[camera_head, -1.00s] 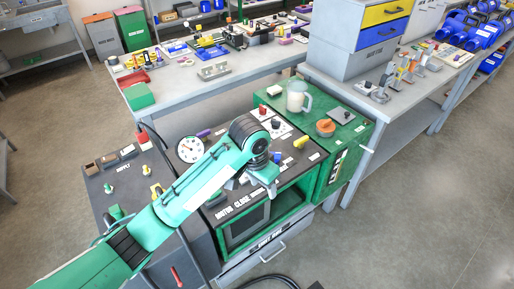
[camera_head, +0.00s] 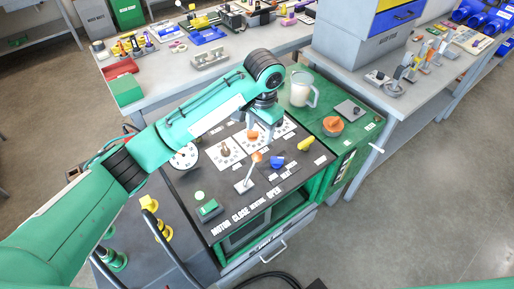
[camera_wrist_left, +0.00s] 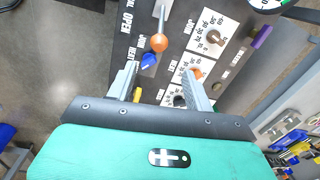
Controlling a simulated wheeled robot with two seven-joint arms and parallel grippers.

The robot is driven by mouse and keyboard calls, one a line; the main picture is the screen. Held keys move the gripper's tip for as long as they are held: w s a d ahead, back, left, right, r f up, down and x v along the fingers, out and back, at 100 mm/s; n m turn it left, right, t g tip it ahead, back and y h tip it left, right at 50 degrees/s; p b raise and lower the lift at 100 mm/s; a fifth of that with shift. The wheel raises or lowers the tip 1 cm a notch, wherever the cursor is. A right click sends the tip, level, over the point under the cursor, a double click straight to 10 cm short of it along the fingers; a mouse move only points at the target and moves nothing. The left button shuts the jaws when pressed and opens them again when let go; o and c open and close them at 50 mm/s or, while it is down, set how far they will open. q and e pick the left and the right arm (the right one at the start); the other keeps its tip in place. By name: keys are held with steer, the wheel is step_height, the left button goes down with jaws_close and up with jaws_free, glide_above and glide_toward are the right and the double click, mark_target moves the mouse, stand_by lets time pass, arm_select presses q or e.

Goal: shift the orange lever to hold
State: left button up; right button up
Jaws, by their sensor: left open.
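The orange lever (camera_head: 257,157) has an orange ball on a thin pale stem, leaning up from the dark panel. In the wrist view its ball (camera_wrist_left: 159,42) is ahead of the fingers, near the middle. My left gripper (camera_head: 262,122) is above the panel, behind the lever in the head view, pointing down. In the wrist view the left gripper (camera_wrist_left: 159,73) has its fingers apart with nothing held, and the lever ball is beyond the tips, not touching. A hold mark by the lever cannot be read. My right gripper is out of view.
A blue knob (camera_head: 277,162), a yellow knob (camera_head: 306,144) and an orange-topped dial (camera_wrist_left: 195,74) are close to the lever. A green button (camera_head: 208,208) is at the front left.

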arm_select(q)
steer(key=p, duration=0.1)
glide_above(257, 154)
steer(key=f, duration=0.4)
steer(key=shift+s+d+f, duration=0.15)
steer(key=shift+s+f, duration=0.1)
steer(key=shift+f, duration=0.1)
steer(key=f, duration=0.2)
steer(key=f+p, duration=0.1)
steer(key=f, duration=0.4)
steer(key=shift+w, duration=0.3)
steer(key=shift+f, duration=0.55)
steer(key=c, duration=1.1)
steer(key=shift+a+r+p, duration=0.1)
steer(key=shift+a+p, duration=0.1)
steer(key=shift+p, duration=0.15)
jaws_close()
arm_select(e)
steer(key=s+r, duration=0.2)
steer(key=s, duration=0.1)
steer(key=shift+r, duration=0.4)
